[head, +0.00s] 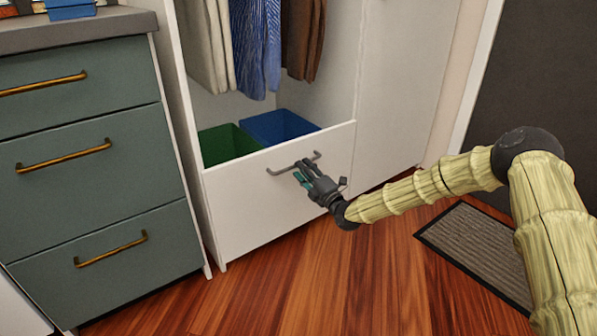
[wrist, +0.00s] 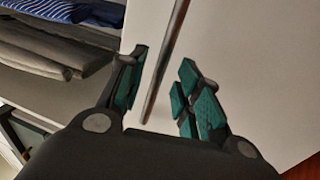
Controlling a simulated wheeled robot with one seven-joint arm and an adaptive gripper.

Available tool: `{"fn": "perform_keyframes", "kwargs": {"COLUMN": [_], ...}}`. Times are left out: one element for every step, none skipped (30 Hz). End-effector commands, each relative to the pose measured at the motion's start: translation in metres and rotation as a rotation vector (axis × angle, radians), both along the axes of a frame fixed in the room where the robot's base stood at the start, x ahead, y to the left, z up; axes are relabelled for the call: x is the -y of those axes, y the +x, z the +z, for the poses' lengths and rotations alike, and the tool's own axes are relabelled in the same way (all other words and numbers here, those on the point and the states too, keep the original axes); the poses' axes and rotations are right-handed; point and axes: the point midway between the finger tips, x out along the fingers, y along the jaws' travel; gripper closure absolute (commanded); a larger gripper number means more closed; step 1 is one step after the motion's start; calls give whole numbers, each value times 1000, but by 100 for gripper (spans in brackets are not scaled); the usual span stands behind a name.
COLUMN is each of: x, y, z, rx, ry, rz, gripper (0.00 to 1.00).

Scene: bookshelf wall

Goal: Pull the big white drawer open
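The big white drawer (head: 265,208) is at the bottom of the white wardrobe, with its front below the hanging clothes. Its grey bar handle (head: 284,170) is near the top of the front. My gripper (head: 302,172) is at the right part of the handle. In the wrist view my gripper (wrist: 160,90) is open, with its green-padded fingers on either side of the handle (wrist: 165,65) and gaps visible. The white drawer front (wrist: 235,50) fills the view behind the fingers. I cannot tell whether a finger touches the bar.
A green bin (head: 225,143) and a blue bin (head: 278,127) show behind the drawer front. A grey-green cabinet (head: 95,145) with brass handles stands at the left. A grey doormat (head: 478,250) lies at the right. The wooden floor (head: 310,270) before the drawer is clear.

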Motion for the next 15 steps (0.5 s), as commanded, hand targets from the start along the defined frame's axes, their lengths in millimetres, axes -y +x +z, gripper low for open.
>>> {"fn": "perform_keyframes", "kwargs": {"x": [-4, -7, -9, -11, -13, -15, -16, -17, -18, -18, -19, -19, -19, -19, -19], "y": [6, 9, 12, 15, 17, 19, 21, 22, 24, 24, 25, 25, 26, 26, 26], "z": [-2, -1, 0, 0, 1, 3, 4, 4, 5, 5, 5, 6, 6, 6, 6], "rx": [1, 1, 1, 0, 0, 1, 1, 1, 0, -1, -1, -1, -2, -2, -2], "ry": [1, 1, 1, 0, 0, 0, 0, 1, 0, -1, -1, 0, -1, -1, -1], "rz": [0, 0, 0, 1, 1, 1, 1, 0, 1, 1, 1, 1, 1, 1, 1], "gripper": [66, 66, 66, 66, 66, 66, 66, 66, 66, 66, 66, 66, 66, 66, 66]}}
